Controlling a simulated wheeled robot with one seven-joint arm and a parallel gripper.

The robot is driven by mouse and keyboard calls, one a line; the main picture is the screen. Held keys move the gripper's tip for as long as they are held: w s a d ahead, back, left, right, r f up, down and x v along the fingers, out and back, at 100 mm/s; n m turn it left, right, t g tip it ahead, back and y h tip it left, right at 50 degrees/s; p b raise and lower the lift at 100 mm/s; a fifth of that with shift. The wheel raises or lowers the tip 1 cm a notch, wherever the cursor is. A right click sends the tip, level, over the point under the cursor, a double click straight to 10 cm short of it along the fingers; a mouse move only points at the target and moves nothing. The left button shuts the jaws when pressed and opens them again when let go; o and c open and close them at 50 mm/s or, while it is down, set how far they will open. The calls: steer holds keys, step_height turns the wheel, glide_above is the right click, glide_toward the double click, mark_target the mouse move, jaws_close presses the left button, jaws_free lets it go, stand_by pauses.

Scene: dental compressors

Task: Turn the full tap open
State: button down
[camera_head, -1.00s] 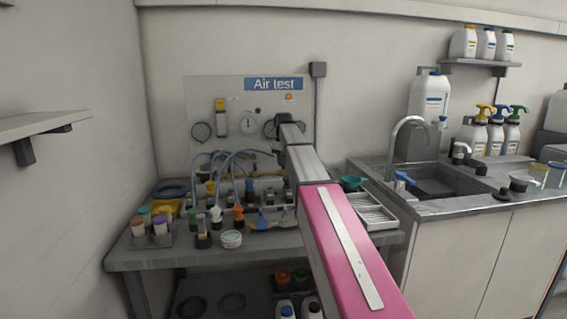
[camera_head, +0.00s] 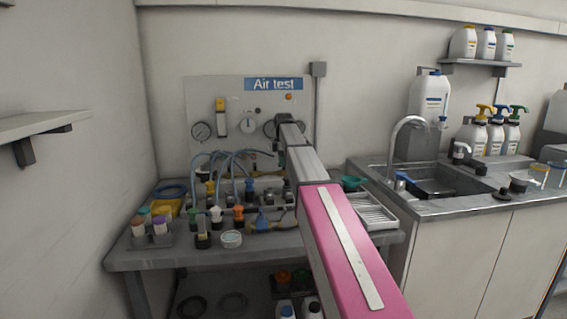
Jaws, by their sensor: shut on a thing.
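My arm reaches over the bench (camera_head: 122,262) from the lower right, its far end in front of the right part of the "Air test" panel (camera_head: 238,92). My gripper's fingers are hidden behind my own arm links, so what they touch does not show. Several small fittings with coloured tops stand on the bench left of my arm, including an orange one (camera_head: 239,212) and a blue one (camera_head: 261,219). Blue-grey hoses (camera_head: 233,160) arch behind them. I cannot tell which fitting is the full tap; no label for it is readable.
A grey rack with capped tubes (camera_head: 150,238) stands at the bench's left end. A white ribbed tray (camera_head: 372,215) and a green funnel (camera_head: 353,183) lie right of my arm. The sink (camera_head: 437,183) is farther right. A wall shelf (camera_head: 40,128) juts in at left.

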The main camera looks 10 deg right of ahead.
steer(key=shift+n, duration=0.5)
steer(key=c, duration=1.1)
jaws_free()
step_height(320, 180, up, 11)
steer(key=shift+f, duration=0.1)
step_height(320, 180, down, 11)
steer(key=shift+r, duration=0.15)
